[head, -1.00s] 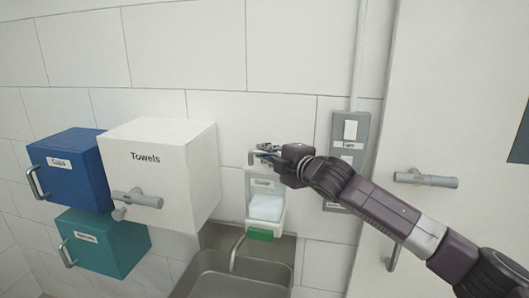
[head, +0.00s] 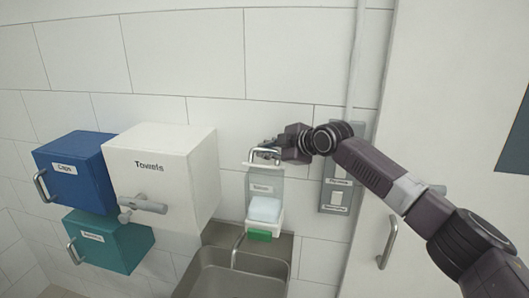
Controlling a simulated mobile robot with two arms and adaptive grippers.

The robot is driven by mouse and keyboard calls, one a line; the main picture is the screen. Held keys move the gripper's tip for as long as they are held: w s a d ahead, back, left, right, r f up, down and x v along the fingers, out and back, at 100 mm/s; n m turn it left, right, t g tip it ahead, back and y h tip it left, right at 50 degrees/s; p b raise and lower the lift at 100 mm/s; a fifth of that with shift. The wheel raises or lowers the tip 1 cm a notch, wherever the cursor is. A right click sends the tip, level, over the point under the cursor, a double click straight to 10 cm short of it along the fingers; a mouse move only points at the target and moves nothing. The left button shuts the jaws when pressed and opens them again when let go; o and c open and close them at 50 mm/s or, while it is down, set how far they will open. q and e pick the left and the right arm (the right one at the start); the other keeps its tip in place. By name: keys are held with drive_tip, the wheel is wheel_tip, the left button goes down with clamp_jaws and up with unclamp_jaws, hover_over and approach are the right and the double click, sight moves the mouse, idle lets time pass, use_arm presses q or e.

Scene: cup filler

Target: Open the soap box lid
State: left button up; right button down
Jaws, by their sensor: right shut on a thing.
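The soap box (head: 264,208) is mounted on the tiled wall above the sink, with a pale blue block of soap showing in it and a green part at its bottom. Its grey lid (head: 263,188) stands raised above the soap, with a labelled face and a metal handle (head: 252,155) at its top. My right gripper (head: 270,148) comes in from the right and is shut on the handle. The fingertips are small and partly hidden behind the handle. My left gripper is not in view.
A metal sink (head: 215,273) with a tap lies below the soap box. A white Towels box (head: 165,175), a blue box (head: 75,165) and a teal box (head: 110,245) are on the wall at left. A grey switch panel (head: 337,190) and a door are at right.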

drive_tip(key=shift+w+d+m+g, duration=0.1)
drive_tip(key=shift+w+m+g, duration=0.2)
drive_tip(key=shift+g, duration=0.2)
drive_tip(key=c, duration=2)
unclamp_jaws()
drive_tip(key=shift+d, duration=0.1)
drive_tip(key=shift+o, duration=0.2)
